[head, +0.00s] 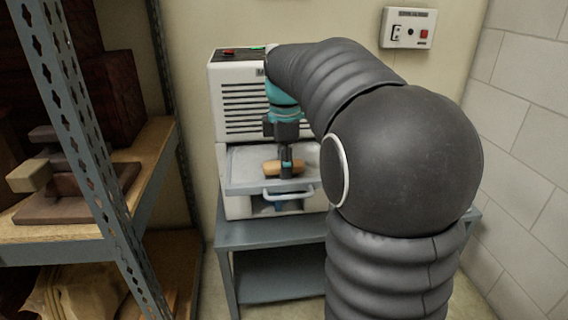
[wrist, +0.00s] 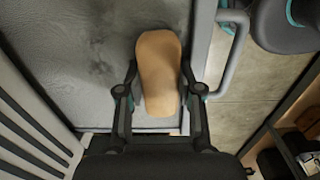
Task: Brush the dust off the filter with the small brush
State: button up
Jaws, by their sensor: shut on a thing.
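The brush shows as a tan wooden block with rounded ends in the head view (head: 271,168) and the wrist view (wrist: 159,60). My gripper (head: 286,165) points down and is shut on its sides; the fingers flank it in the wrist view (wrist: 160,82). The bristles are hidden beneath it. The filter is a grey flat panel in the pulled-out drawer of the white machine (head: 244,163). In the wrist view the filter (wrist: 85,55) has mottled darker grey patches, which look like dust. The brush is over the filter's handle-side part; I cannot tell whether it touches.
The white machine (head: 236,100) with dark vents stands on a grey table (head: 262,238). The drawer handle (head: 288,193) sticks out in front. A metal shelf (head: 75,228) with wooden blocks stands at left. A wall control box (head: 408,28) hangs at right.

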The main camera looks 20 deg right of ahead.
jog(key=shift+w+a+p, duration=0.15)
jog(key=shift+a+p, duration=0.15)
jog(key=shift+a, duration=0.5)
jog(key=shift+w+r+p, duration=0.1)
jog(key=shift+w+p, duration=0.2)
jog(key=shift+p, duration=0.05)
jog(key=shift+w+d+p, duration=0.3)
jog(key=shift+w+p, duration=0.2)
jog(key=shift+w, duration=0.2)
jog(key=shift+w+d+p, duration=0.25)
jog(key=shift+w+p, duration=0.2)
jog(key=shift+w, duration=0.2)
jog(key=shift+w+d+f, duration=0.1)
jog(key=shift+w+d, duration=0.15)
jog(key=shift+w, duration=0.7)
jog(key=shift+w+d+f, duration=0.1)
jog(key=shift+w+d, duration=0.15)
jog(key=shift+w, duration=0.65)
